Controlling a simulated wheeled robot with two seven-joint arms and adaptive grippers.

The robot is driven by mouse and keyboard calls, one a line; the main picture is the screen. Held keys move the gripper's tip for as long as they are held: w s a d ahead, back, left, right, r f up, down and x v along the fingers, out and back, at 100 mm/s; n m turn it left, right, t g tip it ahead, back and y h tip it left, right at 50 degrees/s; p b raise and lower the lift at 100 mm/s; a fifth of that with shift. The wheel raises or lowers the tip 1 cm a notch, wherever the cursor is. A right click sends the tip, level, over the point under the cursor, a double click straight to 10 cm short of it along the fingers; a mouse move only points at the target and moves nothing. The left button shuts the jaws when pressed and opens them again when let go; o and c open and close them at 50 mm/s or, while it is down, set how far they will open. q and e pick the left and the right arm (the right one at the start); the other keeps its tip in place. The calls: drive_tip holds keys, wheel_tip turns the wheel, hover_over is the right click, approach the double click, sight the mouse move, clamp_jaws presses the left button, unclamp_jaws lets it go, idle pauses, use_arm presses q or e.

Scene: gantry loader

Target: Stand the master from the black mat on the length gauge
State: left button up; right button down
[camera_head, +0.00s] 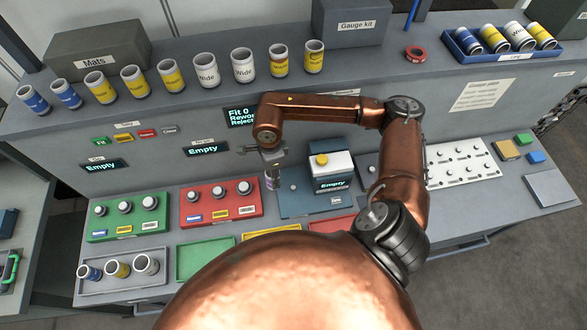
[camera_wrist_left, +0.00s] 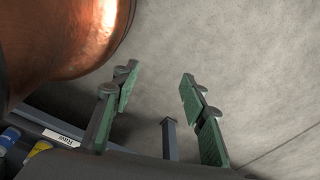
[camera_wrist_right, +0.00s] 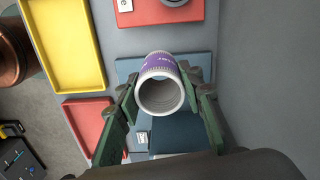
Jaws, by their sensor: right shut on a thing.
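My right gripper (camera_head: 272,157) is shut on a hollow cylinder with a purple band (camera_wrist_right: 165,66), apparently the master. In the right wrist view its open end faces the camera, between the green finger pads. In the head view the cylinder (camera_head: 271,182) hangs upright beside the left edge of a dark blue base plate (camera_head: 300,206). I cannot tell whether the cylinder touches the plate. My left gripper (camera_wrist_left: 160,75) is open and empty, above bare floor. I cannot pick out the black mat.
A red tray (camera_head: 242,212) with several knobs lies left of the held cylinder, and a green one (camera_head: 125,228) further left. An empty green tray (camera_head: 205,259) and a yellow tray (camera_head: 285,232) lie in front. Several cylinders stand along the upper shelf (camera_head: 215,95).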

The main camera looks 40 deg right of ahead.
drive_tip(key=m, duration=0.2)
drive_tip(key=d+m+p, duration=0.1)
drive_tip(key=m, duration=0.1)
drive_tip(key=d+m, duration=0.1)
drive_tip(key=m, duration=0.2)
drive_tip(key=shift+s+d+f+p, duration=0.1)
drive_tip(key=shift+s+p, duration=0.2)
drive_tip(key=shift+s, duration=0.05)
use_arm(q)
drive_tip(key=r+p, duration=0.1)
drive_tip(key=r, duration=0.1)
drive_tip(key=s+r+p, duration=0.1)
drive_tip(key=r+p, duration=0.1)
drive_tip(key=r, duration=0.1)
drive_tip(key=shift+s, duration=0.15)
use_arm(e)
drive_tip(key=d+m, duration=0.1)
drive_tip(key=m, duration=0.3)
drive_tip(key=s+d+m, duration=0.1)
drive_tip(key=d+m, duration=0.1)
drive_tip(key=m, duration=0.3)
drive_tip(key=d+f+m, duration=0.1)
drive_tip(key=m, duration=0.4)
drive_tip(key=shift+s+d, duration=0.3)
drive_tip(key=shift+s, duration=0.05)
use_arm(q)
drive_tip(key=shift+f, duration=0.1)
use_arm(e)
drive_tip(key=shift+f, duration=0.15)
